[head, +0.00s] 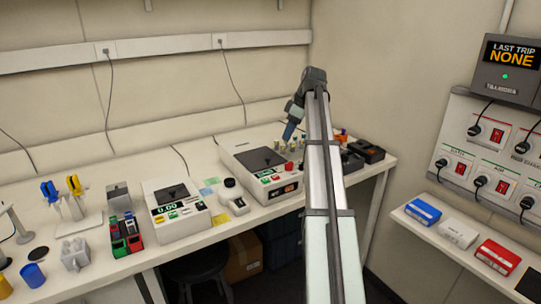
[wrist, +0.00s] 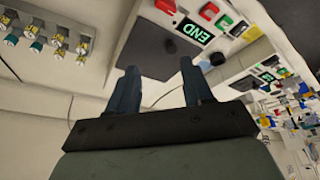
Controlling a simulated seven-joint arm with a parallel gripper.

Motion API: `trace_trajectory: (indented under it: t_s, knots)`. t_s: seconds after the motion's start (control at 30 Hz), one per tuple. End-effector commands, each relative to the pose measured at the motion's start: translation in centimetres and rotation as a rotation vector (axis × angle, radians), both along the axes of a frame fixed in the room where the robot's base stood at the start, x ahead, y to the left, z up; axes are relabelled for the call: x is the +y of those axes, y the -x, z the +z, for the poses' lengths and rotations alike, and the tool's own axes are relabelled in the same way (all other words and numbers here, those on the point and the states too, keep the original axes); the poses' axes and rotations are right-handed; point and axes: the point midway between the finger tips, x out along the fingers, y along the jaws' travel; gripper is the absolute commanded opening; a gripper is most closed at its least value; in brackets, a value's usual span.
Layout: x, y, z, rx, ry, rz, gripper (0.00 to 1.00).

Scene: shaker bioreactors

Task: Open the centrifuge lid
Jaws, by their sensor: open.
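The centrifuge appears to be the larger white box (head: 240,149) at the back of the bench, with coloured front buttons. Its dark square lid (head: 262,160) lies flat and looks shut. In the wrist view the dark lid (wrist: 152,45) is beyond my fingers, beside a display reading END (wrist: 189,32) and a red button (wrist: 209,11). My gripper (head: 288,135) is above and behind the right part of the box, its blue fingers pointing down. In the wrist view my gripper (wrist: 160,65) is open with nothing between the fingers. I cannot tell its exact gap to the lid.
Several small vials (wrist: 62,40) stand beside the centrifuge. A smaller white device (head: 177,208) reading 0.00 stands to the left, with a coloured tube rack (head: 126,236) beyond it. A black box (head: 367,150) is at the right bench end. My arm hides part of the bench.

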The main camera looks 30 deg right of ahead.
Motion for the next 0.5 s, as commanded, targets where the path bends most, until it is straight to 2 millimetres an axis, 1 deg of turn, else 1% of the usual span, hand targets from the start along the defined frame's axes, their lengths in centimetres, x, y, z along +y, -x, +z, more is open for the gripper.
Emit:
trace_trajectory:
  t_s: [0.03, 0.1, 0.2, 0.27, 0.37, 0.5]
  knots:
    - [0.4, -0.6, 1.3, 0.004, -0.021, 0.029, 0.50]
    - [1.1, -0.8, 2.2, 0.009, -0.042, 0.057, 0.50]
    - [1.7, -0.8, 2.5, 0.014, -0.053, 0.075, 0.50]
    - [1.9, -0.8, 2.1, 0.014, -0.055, 0.078, 0.50]
    - [2.2, -1.1, 0.9, 0.016, -0.055, 0.077, 0.50]
    - [2.8, -1.6, -1.2, 0.016, -0.055, 0.075, 0.50]
